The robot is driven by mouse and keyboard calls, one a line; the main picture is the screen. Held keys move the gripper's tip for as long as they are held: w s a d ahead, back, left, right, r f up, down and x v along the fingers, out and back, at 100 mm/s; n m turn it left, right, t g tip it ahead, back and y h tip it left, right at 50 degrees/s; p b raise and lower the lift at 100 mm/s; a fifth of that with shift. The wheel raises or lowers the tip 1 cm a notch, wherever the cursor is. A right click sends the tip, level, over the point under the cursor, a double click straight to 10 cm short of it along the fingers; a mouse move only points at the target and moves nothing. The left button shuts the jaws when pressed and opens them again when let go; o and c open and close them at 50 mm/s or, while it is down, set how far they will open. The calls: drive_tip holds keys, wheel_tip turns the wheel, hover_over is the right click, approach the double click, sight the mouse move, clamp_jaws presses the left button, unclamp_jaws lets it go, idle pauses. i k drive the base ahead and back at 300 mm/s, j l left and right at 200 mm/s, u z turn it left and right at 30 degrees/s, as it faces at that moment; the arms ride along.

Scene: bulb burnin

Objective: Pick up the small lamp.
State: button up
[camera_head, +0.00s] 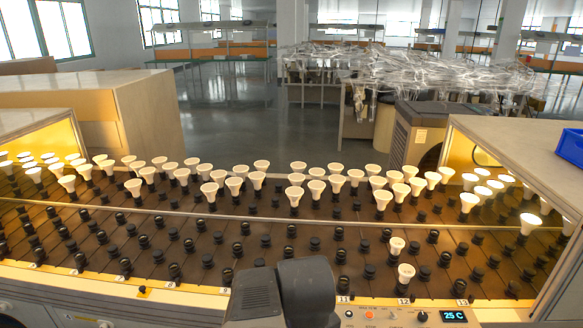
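A small white lamp (397,245) stands upright on the dark socket board, right of the middle and above the number 12. Part of my dark grey arm rises at the bottom middle, left of both lamps. My gripper's fingers do not show, so whether it holds anything is hidden.
The socket board (345,268) carries many empty black sockets, with rows of white lamps behind. Lit hoods (45,125) and (520,150) cover both ends. A blue bin (571,146) sits on the right hood.

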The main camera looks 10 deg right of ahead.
sight(406, 271)
drive_tip(key=z, duration=1.35)
drive_tip(key=i+u, duration=0.7)
drive_tip(key=i, duration=0.2)
